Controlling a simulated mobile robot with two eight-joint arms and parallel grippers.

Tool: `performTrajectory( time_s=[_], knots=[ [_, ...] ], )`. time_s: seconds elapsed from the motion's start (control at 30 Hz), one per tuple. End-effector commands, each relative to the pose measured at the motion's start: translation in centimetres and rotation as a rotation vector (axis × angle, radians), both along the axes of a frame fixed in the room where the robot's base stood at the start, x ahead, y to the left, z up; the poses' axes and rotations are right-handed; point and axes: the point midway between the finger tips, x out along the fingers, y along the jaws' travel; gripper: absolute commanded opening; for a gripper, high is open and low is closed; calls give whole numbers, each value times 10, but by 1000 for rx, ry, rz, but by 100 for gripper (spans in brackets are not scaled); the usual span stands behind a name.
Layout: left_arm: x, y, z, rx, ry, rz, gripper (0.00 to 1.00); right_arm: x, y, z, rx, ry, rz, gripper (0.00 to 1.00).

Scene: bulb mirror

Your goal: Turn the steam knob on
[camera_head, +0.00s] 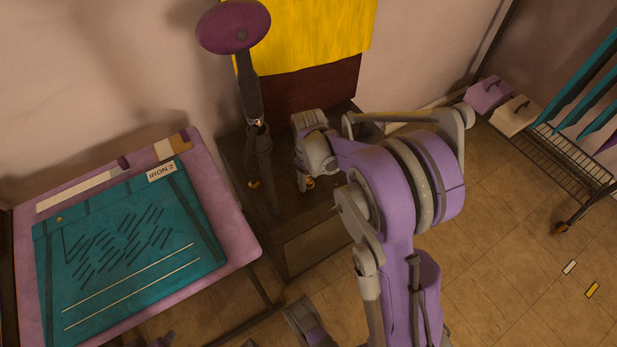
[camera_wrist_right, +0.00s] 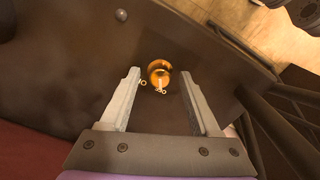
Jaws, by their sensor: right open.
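A small round brass-orange knob (camera_wrist_right: 158,70) sits on the dark brown cabinet surface, with small pale markings beside it in the right wrist view. Nothing is held. My left gripper is not in view.
A dark cabinet (camera_head: 300,253) stands under my right gripper. A second small brass knob (camera_head: 254,184) is on its left part, near a purple-topped dark post (camera_head: 250,90). A purple ironing table (camera_head: 230,225) with a teal cover is at left. A rack (camera_head: 570,165) stands right.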

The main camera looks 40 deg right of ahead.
Motion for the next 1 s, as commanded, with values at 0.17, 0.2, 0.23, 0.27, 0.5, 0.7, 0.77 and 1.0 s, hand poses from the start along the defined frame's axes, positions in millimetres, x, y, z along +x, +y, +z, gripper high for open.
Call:
performTrajectory(
  time_s=[0.17, 0.2, 0.23, 0.27, 0.5, 0.7, 0.77, 1.0],
  knots=[
    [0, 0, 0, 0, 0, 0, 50, 0, 0, 0, 0, 0, 0, 58],
    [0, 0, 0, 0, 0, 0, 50, 0, 0, 0, 0, 0, 0, 50],
    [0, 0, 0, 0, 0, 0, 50, 0, 0, 0, 0, 0, 0, 45],
    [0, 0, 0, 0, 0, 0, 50, 0, 0, 1, 0, 0, 0, 40],
    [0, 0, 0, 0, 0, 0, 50, 0, 0, 1, 0, 0, 0, 0],
    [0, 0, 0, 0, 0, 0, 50, 0, 0, 1, 0, 0, -2, 0],
    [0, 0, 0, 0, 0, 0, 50, 0, 0, 1, 0, 0, -6, 0],
    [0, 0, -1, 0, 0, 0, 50, 0, 0, 1, 0, 0, -77, 0]
  ],
)
